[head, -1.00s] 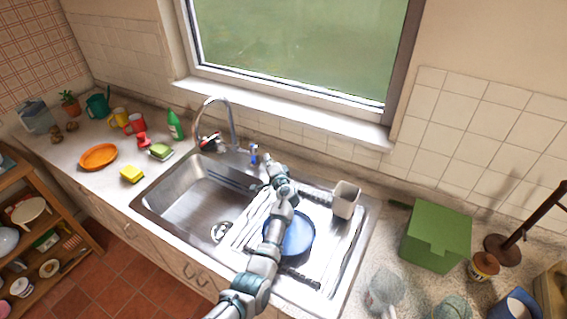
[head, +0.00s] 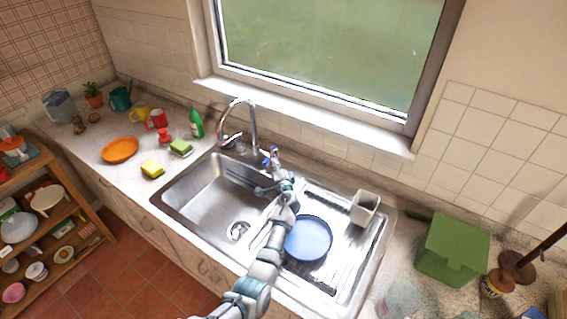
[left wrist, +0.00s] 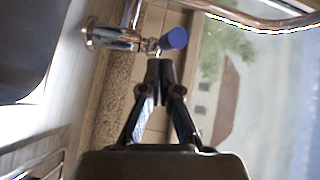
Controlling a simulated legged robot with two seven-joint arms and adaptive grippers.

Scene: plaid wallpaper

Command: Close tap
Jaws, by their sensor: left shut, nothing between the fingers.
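The chrome tap (head: 250,120) stands behind the sink, its curved spout reaching over the left basin. Its blue-ended handle (head: 267,158) is at the right of the tap base; the blue end (left wrist: 175,38) is large in the left wrist view. My left gripper (head: 276,165) is shut and empty, close to the handle. In the left wrist view its fingertips (left wrist: 160,65) lie just below the blue end; I cannot tell whether they touch it. No water stream can be made out. My right gripper is not in view.
A blue plate or pan (head: 312,238) lies on the drainer under my arm, with a white cup (head: 365,207) to its right. A green bottle (head: 196,122) and sponges (head: 152,169) are left of the sink. A green box (head: 452,250) stands at the right.

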